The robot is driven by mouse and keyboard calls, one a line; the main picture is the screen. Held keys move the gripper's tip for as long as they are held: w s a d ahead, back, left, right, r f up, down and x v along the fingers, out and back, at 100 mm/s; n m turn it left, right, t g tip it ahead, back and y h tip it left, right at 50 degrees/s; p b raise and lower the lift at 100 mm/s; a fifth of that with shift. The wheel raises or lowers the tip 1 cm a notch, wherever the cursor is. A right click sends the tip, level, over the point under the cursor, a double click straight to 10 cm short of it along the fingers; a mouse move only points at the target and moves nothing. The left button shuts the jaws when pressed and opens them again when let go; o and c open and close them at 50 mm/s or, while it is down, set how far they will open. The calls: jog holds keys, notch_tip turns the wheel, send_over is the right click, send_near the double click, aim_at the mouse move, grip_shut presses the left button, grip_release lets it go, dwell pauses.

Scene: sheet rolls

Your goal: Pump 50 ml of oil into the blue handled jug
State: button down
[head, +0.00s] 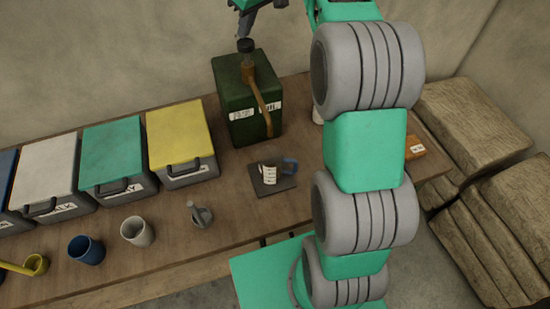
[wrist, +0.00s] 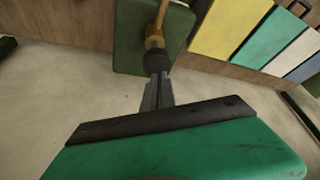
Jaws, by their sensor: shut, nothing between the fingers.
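The dark green oil drum (head: 236,98) stands at the back of the table. A brass pump (head: 262,98) with a dark knob (head: 246,45) rises from its top, and its spout hangs down the front. The blue-handled jug (head: 268,175) stands on a dark plate (head: 264,189) in front of the drum, its white scale facing me and blue handle on the right. My gripper (head: 243,34) is shut and empty, directly above the knob. In the wrist view the shut fingers (wrist: 157,92) point at the knob (wrist: 157,61); whether they touch it I cannot tell.
Yellow (head: 180,133), green (head: 111,155) and white (head: 45,167) lidded bins stand left of the drum. A blue cup (head: 86,250), a pale cup (head: 137,231), a grey funnel-like item (head: 199,213) and a yellow ladle (head: 35,265) sit in front. Sacks (head: 474,125) lie at right.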

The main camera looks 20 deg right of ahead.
aim_at(247, 43)
jog(key=shift+f, duration=0.15)
dwell(0.4)
jog(key=shift+f+b, duration=2.15)
jog(key=shift+f, duration=0.35)
jog(key=shift+r, duration=0.2)
jog(key=shift+r+p, duration=2.4)
jog(key=shift+p, duration=0.25)
notch_tip(247, 43, up, 6)
jog(key=p, duration=0.5)
jog(key=shift+p, duration=0.3)
